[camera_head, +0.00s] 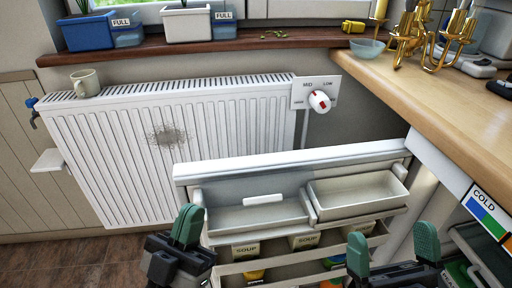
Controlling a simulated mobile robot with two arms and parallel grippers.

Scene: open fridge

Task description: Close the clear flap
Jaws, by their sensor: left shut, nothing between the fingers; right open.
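The open fridge door (290,164) stands in the middle, its inner side facing me. Its top shelf has two compartments side by side. The left compartment (250,215) has a grey, see-through-looking panel with a white grip bar (262,199); I take this for the clear flap, but cannot tell its exact angle. The right compartment (357,190) is an open-topped tray and looks empty. My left gripper (187,226) is shut and empty, just left of the door's shelves. My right gripper (392,250) is open and empty, in front of the lower right shelves.
Lower door shelves hold soup boxes (246,249) and other items. A radiator (170,150) with a mug (85,83) on top stands behind.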

